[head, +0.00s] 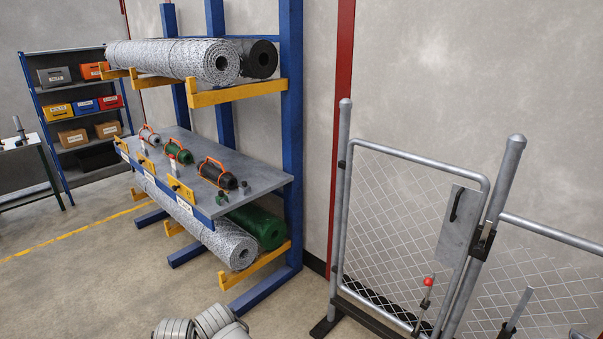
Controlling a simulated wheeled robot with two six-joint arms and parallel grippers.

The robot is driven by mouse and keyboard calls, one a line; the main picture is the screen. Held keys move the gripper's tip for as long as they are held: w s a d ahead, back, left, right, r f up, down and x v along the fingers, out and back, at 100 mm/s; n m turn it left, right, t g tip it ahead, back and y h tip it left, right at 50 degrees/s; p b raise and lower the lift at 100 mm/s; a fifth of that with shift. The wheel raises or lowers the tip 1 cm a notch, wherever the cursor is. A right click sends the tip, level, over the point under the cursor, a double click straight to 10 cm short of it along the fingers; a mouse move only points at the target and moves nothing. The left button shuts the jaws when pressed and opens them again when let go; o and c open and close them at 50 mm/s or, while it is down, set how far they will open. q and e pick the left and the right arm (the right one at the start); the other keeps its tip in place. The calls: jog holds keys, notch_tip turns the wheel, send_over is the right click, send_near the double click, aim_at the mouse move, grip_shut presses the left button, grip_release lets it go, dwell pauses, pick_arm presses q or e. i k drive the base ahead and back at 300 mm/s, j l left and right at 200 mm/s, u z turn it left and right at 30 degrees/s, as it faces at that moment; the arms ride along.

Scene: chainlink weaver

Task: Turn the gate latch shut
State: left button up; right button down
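The chain-link gate (392,214) stands at the right in the head view, its frame close beside a thick grey post (497,198). A grey plate (451,222) with a black handle is on the gate's upper right part. A black latch fitting (484,240) sits at the post beside this plate; whether it is turned shut cannot be told. Lower on the gate is an upright lever with a red ball knob (429,281).
A blue rack (291,132) with mesh rolls (178,60) and a grey shelf (258,180) stands left of the gate. Another mesh panel (557,283) adjoins the post at right. Floor (80,285) at left is clear.

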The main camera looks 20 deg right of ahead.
aim_at(479, 250)
jog(key=z, duration=2.05)
